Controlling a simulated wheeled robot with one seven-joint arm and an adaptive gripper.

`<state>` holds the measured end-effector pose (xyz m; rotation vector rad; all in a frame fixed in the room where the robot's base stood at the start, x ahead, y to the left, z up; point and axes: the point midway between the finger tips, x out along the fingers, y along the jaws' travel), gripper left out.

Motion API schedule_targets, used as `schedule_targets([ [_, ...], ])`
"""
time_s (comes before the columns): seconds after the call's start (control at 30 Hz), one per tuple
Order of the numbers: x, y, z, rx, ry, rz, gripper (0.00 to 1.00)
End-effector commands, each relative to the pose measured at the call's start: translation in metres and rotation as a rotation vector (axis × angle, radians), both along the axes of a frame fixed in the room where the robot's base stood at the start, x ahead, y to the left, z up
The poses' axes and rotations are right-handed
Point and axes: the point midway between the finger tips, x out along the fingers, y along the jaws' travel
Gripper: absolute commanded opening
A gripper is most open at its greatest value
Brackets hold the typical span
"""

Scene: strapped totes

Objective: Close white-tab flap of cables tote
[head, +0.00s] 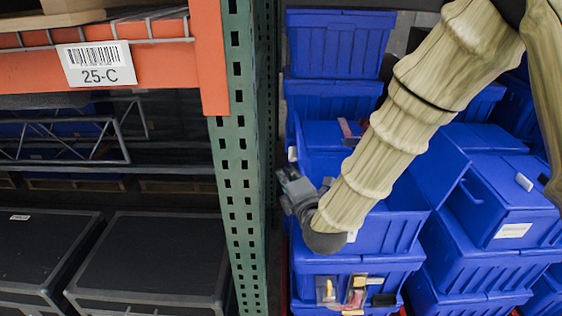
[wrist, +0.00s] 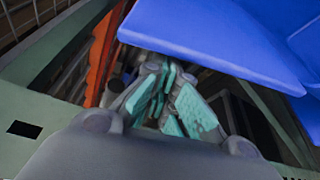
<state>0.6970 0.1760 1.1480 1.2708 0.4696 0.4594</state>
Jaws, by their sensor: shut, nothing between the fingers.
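An open blue tote (head: 375,236) stands in the middle stack in the head view, partly behind my arm. One of its flaps (head: 440,168) sticks out to the right. Small red items show inside near the back; I cannot tell whether they are cables. My gripper (head: 288,176) is at the tote's left side, close to the green post. In the wrist view my gripper (wrist: 165,85) has its teal finger pads together with nothing between them. A blue panel (wrist: 215,40) lies just beyond and above the fingers; contact cannot be told. No white tab shows on it.
A green perforated rack post (head: 238,150) stands close left of my gripper. A closed blue tote (head: 510,200) with a white tab sits to the right. More blue totes (head: 338,45) are stacked behind. Black cases (head: 140,255) lie at lower left.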

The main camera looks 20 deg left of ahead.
Motion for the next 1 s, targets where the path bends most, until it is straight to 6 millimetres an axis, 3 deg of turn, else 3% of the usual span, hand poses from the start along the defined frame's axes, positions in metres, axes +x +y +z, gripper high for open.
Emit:
schedule_targets([
  [0.43,0.043,0.03,-0.003,0.001,0.0,0.0,0.0],
  [1.0,0.049,0.034,-0.005,0.001,0.001,0.0,0.0],
])
